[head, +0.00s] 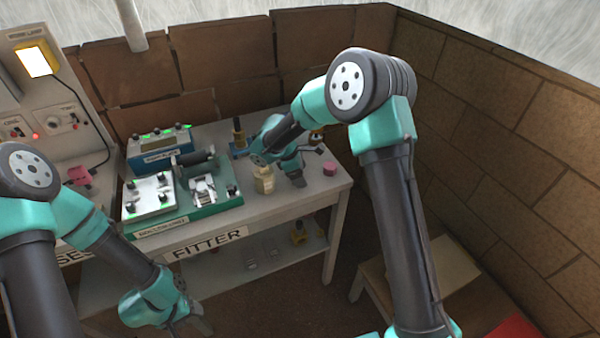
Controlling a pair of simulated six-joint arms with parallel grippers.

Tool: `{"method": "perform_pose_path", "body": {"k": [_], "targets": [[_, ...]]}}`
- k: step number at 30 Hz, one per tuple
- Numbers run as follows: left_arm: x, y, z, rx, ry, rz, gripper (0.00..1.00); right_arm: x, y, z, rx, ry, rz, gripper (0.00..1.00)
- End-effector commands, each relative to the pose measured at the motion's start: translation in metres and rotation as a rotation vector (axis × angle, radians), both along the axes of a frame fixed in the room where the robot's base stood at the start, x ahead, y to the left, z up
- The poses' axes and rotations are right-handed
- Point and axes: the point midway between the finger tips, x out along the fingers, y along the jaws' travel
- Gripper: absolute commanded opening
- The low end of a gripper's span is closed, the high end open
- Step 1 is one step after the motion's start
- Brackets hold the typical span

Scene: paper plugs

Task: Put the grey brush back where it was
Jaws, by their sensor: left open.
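I cannot make out a grey brush for certain. A small blue stand (239,152) at the back of the bench holds an upright dark item with a yellowish part (238,133); whether it is a brush is too small to tell. My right gripper (297,177) is low over the right part of the bench, just right of a cream bottle (264,180). Its fingers are small and dark, and I cannot tell whether they hold anything. My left gripper (202,318) is open, low in front of the bench and away from the items on top.
A green-based fixture (222,200) and a blue box (157,147) fill the bench's left part. A pink cylinder (330,169) stands near the right end. The bench front (290,219) is labelled FITTER. A brick wall (520,130) bounds the right.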

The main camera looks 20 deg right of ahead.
Motion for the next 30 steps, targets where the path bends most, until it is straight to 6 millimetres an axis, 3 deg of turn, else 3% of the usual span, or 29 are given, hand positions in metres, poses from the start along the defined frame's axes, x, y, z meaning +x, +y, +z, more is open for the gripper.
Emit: {"method": "perform_pose_path", "body": {"k": [3, 16, 30], "targets": [[0.000, 0.000, 0.000, 0.000, 0.000, 0.000, 0.55, 0.000, 0.000, 0.000, 0.000, 0.000, 0.000, 0.89], [0.000, 0.000, 0.000, 0.000, 0.000, 0.000, 0.55, 0.001, 0.003, 0.010, -0.001, -0.003, 0.001, 0.89], [0.000, 0.000, 0.000, 0.000, 0.000, 0.000, 0.55, 0.009, 0.033, 0.083, 0.000, -0.003, 0.000, 0.89]]}}
